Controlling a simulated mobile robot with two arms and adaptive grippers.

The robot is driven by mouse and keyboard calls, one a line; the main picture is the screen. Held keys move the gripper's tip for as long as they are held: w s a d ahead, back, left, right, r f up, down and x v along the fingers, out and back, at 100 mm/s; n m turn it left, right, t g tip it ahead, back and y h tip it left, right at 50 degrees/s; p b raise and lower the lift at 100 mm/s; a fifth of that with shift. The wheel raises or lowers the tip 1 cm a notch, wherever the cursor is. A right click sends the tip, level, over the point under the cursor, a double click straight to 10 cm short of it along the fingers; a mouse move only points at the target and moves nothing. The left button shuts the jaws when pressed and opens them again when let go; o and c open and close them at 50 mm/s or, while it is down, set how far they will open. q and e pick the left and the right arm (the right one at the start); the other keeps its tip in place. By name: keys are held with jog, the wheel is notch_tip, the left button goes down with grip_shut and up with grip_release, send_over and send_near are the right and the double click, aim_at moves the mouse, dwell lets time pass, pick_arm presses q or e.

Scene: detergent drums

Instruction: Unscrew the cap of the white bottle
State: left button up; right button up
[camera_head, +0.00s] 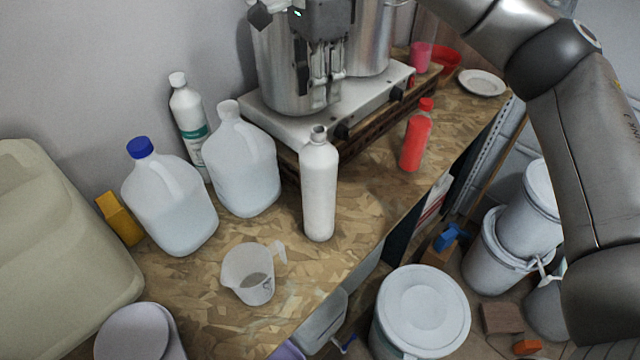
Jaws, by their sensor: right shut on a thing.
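The white bottle (319,190) stands upright near the middle of the wooden worktop. Its narrow neck is bare at the top, with no cap on it. My right gripper (328,78) points down above the bottle, clear of its neck, in front of the large metal pot. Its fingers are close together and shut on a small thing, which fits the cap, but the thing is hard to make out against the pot. My left gripper is not in view.
Large pots (282,85) stand on a metal stove (270,120) behind the bottle. Translucent jugs (247,165), a blue-capped jug (172,210) and a green-labelled bottle (187,112) are left. A measuring cup (248,273) is in front; a red bottle (415,138) is right.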

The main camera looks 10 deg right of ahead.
jog(key=shift+r+p, duration=0.4)
jog(key=shift+r, duration=0.3)
jog(key=shift+r+p, duration=1.55)
jog(key=shift+r, duration=0.5)
jog(key=shift+f, duration=0.1)
